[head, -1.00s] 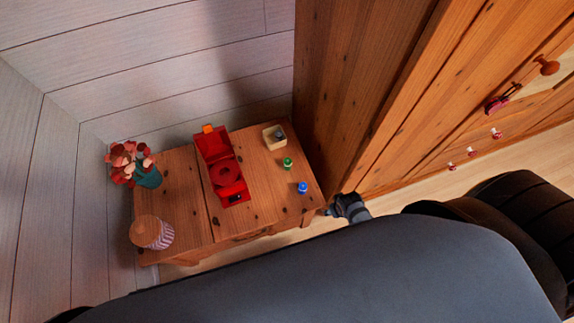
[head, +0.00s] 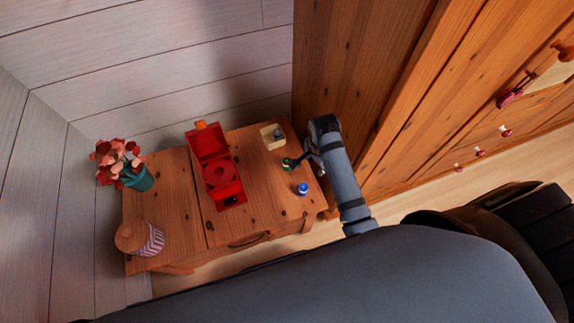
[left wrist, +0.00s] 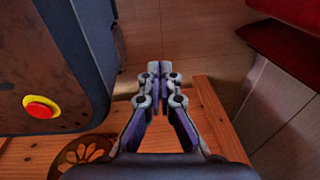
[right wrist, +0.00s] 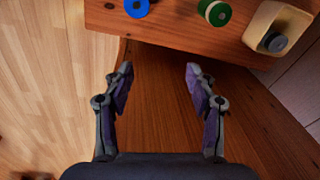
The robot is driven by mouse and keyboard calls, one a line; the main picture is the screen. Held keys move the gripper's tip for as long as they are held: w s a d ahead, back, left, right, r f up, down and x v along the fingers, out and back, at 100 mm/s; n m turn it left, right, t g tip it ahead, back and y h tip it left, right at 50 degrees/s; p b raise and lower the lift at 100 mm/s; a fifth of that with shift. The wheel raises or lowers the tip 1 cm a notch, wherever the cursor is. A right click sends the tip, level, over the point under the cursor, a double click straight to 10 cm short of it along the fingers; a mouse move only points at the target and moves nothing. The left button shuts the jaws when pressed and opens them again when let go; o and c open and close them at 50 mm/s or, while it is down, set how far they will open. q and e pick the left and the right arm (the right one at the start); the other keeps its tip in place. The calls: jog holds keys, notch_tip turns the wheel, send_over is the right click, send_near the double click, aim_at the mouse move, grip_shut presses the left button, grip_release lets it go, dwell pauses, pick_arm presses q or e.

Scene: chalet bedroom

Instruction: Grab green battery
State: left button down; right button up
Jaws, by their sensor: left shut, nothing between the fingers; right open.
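The green battery (head: 287,164) stands on the right part of the small wooden table. My right gripper (head: 306,161) is beside it, at the table's right edge, open and empty. In the right wrist view the green battery (right wrist: 215,12) is at the top, beyond the open fingertips (right wrist: 158,72) and not between them. My left gripper (left wrist: 160,72) shows only in the left wrist view. It is shut and empty, away from the battery.
A blue battery-like piece (head: 303,189) stands near the table's front right. A beige box (head: 268,142) with a grey piece is behind. A red open case (head: 216,165), a plant (head: 138,181) and a striped jar (head: 152,240) stand farther left. A wooden wardrobe (head: 365,75) stands close on the right.

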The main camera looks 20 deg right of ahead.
aim_at(287, 161)
jog(key=w+a+m, duration=0.2)
jog(key=m, duration=0.1)
jog(key=w+a+m+g, duration=0.1)
jog(key=w+a+m, duration=0.1)
jog(key=w+m, duration=0.1)
jog(key=w+a+m, duration=0.2)
jog(key=w+m, duration=0.1)
jog(key=shift+r+g+y, duration=0.3)
jog(key=shift+w+a+r+m, duration=0.1)
jog(key=shift+a+m, duration=0.15)
jog(key=shift+m, duration=0.35)
notch_tip(287, 161, down, 5)
jog(key=shift+r+b, duration=0.1)
jog(key=shift+b, duration=0.55)
jog(key=shift+f, duration=0.65)
notch_tip(287, 161, down, 4)
jog(key=shift+a+f+b, duration=0.15)
jog(key=shift+f+b, duration=0.1)
jog(key=shift+b, duration=0.55)
pick_arm(q)
jog(key=w, duration=0.2)
jog(key=w+f, duration=0.1)
jog(key=w, duration=0.1)
jog(key=shift+f, duration=0.2)
pick_arm(e)
grip_shut()
jog(key=shift+r, duration=0.1)
